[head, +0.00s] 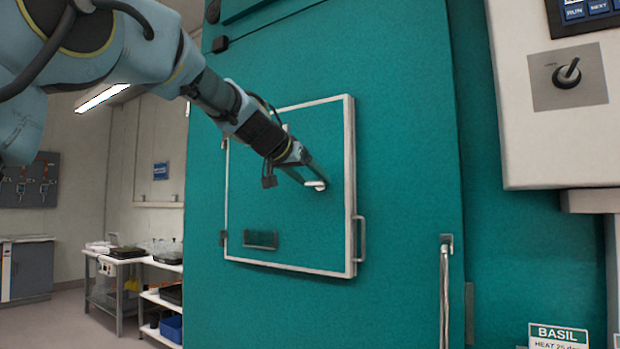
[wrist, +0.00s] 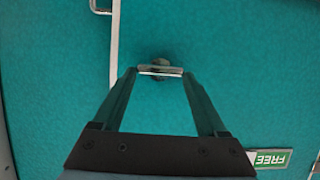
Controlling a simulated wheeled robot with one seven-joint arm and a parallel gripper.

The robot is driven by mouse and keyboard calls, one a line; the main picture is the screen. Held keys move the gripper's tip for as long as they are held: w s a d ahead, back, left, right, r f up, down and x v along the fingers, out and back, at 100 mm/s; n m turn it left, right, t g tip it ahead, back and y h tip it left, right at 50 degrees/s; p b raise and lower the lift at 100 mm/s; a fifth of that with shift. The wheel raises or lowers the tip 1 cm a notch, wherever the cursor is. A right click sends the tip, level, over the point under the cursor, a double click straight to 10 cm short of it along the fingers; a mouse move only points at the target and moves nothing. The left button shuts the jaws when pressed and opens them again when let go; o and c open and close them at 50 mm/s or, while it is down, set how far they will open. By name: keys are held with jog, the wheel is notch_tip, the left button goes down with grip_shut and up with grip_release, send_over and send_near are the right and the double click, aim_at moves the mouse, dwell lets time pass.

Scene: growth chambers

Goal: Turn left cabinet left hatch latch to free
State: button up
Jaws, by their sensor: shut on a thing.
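The hatch (head: 290,225) is a teal panel in a pale metal frame on the front of the teal cabinet (head: 410,120); it looks closed. The latch (wrist: 160,70) is a small silver bar on a dark pivot, lying crosswise in the wrist view. It also shows as a bright piece (head: 318,185) near the hatch's right side in the head view. My gripper (head: 312,184) reaches it from the upper left. In the wrist view my gripper (wrist: 159,72) has its two fingers shut on the bar's ends. A green FREE label (wrist: 268,159) appears upside down at lower right.
A pull handle (head: 361,238) stands out from the hatch's right edge. A vertical pipe (head: 444,290) runs down the cabinet farther right. A control box with a black knob (head: 568,73) juts out at upper right. Benches with lab ware (head: 120,253) stand at the far left.

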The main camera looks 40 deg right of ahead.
jog(key=c, duration=0.6)
jog(key=shift+c, duration=0.2)
jog(key=shift+f, duration=0.1)
jog(key=n+g+b, duration=0.2)
jog(key=b, duration=0.1)
jog(key=shift+w+a+f+n, duration=0.2)
jog(key=shift+w+n, duration=0.1)
jog(key=shift+w, duration=0.1)
jog(key=n+g+b, duration=0.1)
jog(key=n+h+b, duration=0.1)
jog(key=n+b, duration=0.1)
jog(key=shift+w+f+g+h, duration=0.2)
jog(key=shift+g+h, duration=0.1)
jog(key=shift+g, duration=0.1)
jog(key=n+b, duration=0.1)
jog(key=n+g+h+b, duration=0.1)
jog(key=b, duration=0.1)
jog(key=n+b, duration=0.1)
jog(key=n, duration=0.1)
jog(key=shift+w+f+g+h, duration=0.2)
jog(key=shift+f+g+h, duration=0.1)
jog(key=shift+n+g+h+b, duration=0.4)
jog(key=shift+n+h+b, duration=0.3)
jog(key=shift+n+b, duration=1.2)
